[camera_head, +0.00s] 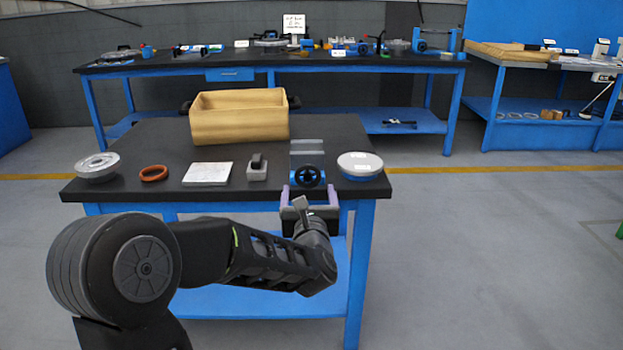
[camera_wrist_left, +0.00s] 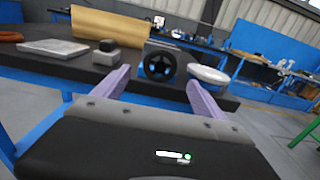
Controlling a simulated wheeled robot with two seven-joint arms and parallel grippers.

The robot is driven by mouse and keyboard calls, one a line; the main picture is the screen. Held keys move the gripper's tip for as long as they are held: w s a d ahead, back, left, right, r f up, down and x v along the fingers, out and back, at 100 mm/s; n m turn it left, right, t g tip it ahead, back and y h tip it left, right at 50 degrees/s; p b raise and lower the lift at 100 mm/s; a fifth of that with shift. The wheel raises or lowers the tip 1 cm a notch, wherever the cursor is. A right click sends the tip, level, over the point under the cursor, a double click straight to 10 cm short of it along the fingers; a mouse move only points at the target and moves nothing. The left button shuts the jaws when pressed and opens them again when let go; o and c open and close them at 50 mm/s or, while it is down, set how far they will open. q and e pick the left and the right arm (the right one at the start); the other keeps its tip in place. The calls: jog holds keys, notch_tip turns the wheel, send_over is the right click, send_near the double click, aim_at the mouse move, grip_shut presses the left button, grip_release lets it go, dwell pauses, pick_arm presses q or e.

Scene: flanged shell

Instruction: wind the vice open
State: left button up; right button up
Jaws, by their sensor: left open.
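The vice (camera_head: 307,152) stands at the front edge of the near table, with grey jaws and a blue body. Its black handwheel (camera_head: 308,177) faces me. My left gripper (camera_head: 309,190) is open, its two purple fingers pointing at the handwheel from the front. In the left wrist view the handwheel (camera_wrist_left: 158,66) shows between and beyond the fingertips of the left gripper (camera_wrist_left: 157,78). The fingers look apart from the wheel, but the exact gap is hard to tell. My right gripper is not in view.
On the near table (camera_head: 330,128) are a flanged metal part (camera_head: 97,167), an orange ring (camera_head: 153,173), a pale plate (camera_head: 208,174), a small grey block (camera_head: 257,168), a white-topped round dish (camera_head: 360,165) and a cardboard box (camera_head: 240,117).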

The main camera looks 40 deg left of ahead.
aim_at(308, 180)
pick_arm(q)
jog(key=x, duration=0.8)
jog(key=shift+s, duration=0.1)
jog(key=shift+c, duration=0.5)
jog(key=c, duration=1.3)
jog(key=shift+f, duration=0.1)
